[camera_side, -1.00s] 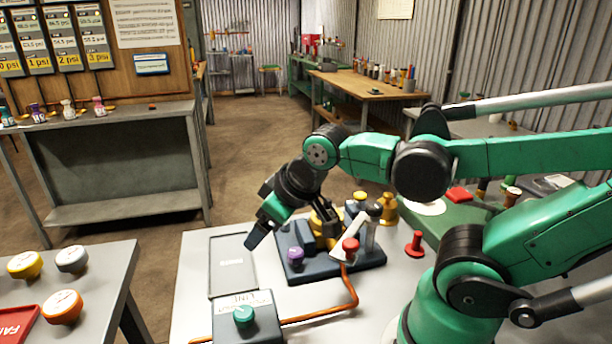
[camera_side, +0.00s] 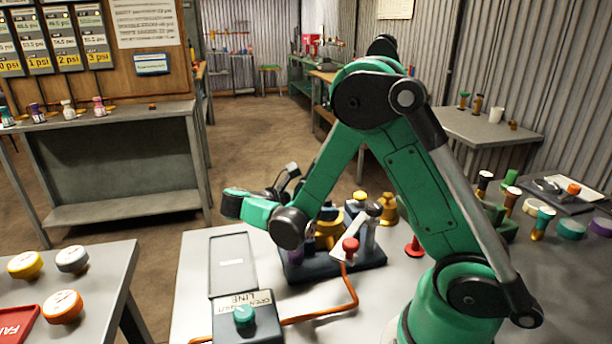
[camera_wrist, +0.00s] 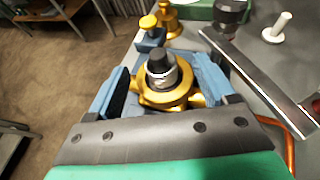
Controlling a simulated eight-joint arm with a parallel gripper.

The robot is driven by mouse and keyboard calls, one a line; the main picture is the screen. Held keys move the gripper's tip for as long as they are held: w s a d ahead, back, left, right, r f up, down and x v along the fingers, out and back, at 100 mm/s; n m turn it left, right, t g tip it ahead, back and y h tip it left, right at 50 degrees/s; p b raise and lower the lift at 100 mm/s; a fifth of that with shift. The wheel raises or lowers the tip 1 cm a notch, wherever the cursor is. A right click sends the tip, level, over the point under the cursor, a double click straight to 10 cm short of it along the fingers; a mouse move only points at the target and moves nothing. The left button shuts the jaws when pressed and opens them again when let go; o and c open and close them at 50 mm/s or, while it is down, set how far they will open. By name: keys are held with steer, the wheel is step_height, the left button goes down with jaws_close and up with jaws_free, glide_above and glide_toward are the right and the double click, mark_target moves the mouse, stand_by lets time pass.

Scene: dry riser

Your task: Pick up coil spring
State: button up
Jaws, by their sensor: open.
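My gripper (camera_wrist: 160,85) is open in the wrist view, one blue finger on each side of a brass body (camera_wrist: 172,98). A black-topped stem (camera_wrist: 159,62) rises from that body. A silvery ringed part around the stem (camera_wrist: 163,77) may be the coil spring, but it is too small to be sure. It lies between the fingers in the picture, and I cannot tell whether they touch anything. In the side view the brass body (camera_side: 327,232) is partly hidden behind my arm, and my fingers cannot be made out clearly there.
The brass body stands on a dark base (camera_side: 330,266) with a red knob (camera_side: 351,245) and an orange hose (camera_side: 352,297). A control box (camera_side: 246,319) and a grey tray (camera_side: 232,264) lie left of it. A red peg (camera_side: 414,246) stands to the right.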

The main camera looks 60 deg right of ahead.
steer(key=shift+x, duration=2.7)
jaws_close()
